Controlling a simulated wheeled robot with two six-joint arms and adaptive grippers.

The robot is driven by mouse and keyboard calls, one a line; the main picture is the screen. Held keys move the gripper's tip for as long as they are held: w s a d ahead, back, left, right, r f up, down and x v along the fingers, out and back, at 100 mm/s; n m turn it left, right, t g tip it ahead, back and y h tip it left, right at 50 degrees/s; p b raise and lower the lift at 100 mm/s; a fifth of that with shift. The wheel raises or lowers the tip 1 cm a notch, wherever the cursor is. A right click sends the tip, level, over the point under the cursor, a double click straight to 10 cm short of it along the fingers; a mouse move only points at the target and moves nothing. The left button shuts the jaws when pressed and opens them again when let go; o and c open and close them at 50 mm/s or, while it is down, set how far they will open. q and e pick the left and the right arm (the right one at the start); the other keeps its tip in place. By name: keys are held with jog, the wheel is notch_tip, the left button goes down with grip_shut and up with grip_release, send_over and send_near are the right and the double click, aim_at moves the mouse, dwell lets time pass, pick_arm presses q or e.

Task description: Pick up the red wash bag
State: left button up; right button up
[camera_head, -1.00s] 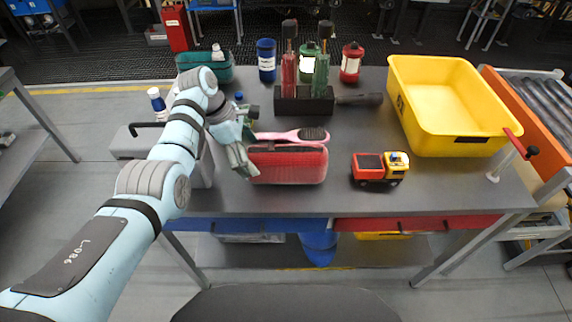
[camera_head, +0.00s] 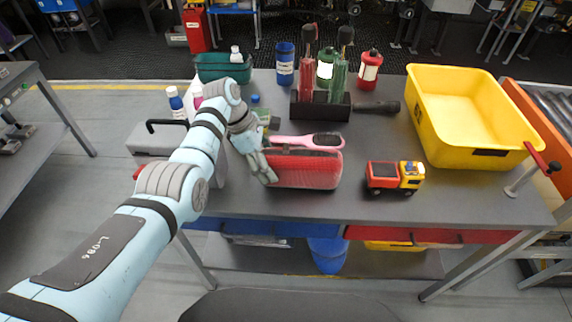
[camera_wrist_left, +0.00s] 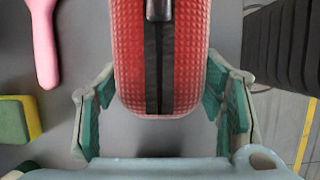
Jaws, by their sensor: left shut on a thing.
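The red wash bag (camera_head: 305,169) lies lengthwise near the front of the grey table. My left gripper (camera_head: 265,164) is at the bag's left end. In the left wrist view, its green-padded fingers (camera_wrist_left: 160,88) stand on either side of the textured red bag (camera_wrist_left: 194,70), which has a dark zip strip along its middle. The gripper is shut on this end of the bag. The bag looks level, and I cannot see a clear gap under it. My right gripper is in neither view.
A pink hairbrush (camera_head: 290,141) lies just behind the bag. A toy truck (camera_head: 395,178) stands to its right. A black holder (camera_head: 320,107) with tools is further back, and a large yellow bin (camera_head: 480,157) is at the right. A green-yellow sponge (camera_wrist_left: 20,118) is near the gripper.

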pick_arm(q)
notch_tip(320, 180, up, 20)
jog(key=p, duration=0.4)
jog(key=shift+p, duration=1)
jog(key=shift+f, duration=0.1)
notch_tip(320, 180, down, 8)
jog(key=shift+f, duration=0.1)
notch_tip(320, 180, down, 11)
jog(key=b, duration=0.4)
